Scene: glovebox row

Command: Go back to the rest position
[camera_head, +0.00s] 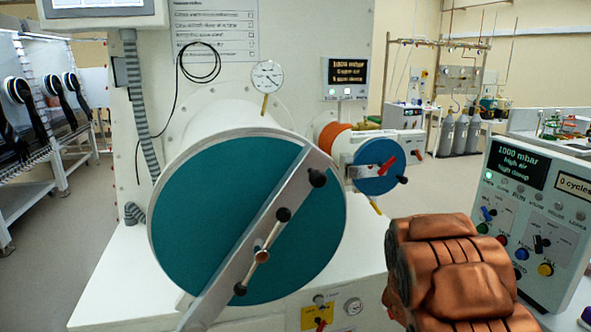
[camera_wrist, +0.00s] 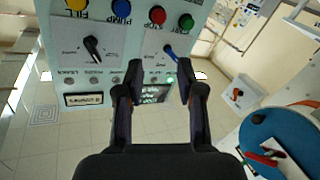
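My gripper (camera_wrist: 160,76) shows in the wrist view with its two dark fingers apart and nothing between them. It points toward the control panel (camera_wrist: 110,40), which appears upside down there, with a blue-tipped switch (camera_wrist: 170,52) just beyond the right fingertip. I cannot tell the exact gap, but no contact is visible. In the head view my copper-coloured arm fills the lower right, and the gripper itself is hidden. The control panel (camera_head: 552,215) stands right of the arm. Its screen (camera_head: 518,163) reads 1000 mbar, and a smaller one reads 0 cycles.
A large teal round door (camera_head: 200,215) with a diagonal metal bar faces me. A smaller blue door (camera_head: 374,168) with a red handle is beside it and also shows in the wrist view (camera_wrist: 265,140). A gauge (camera_head: 267,76) sits above. Open floor lies behind.

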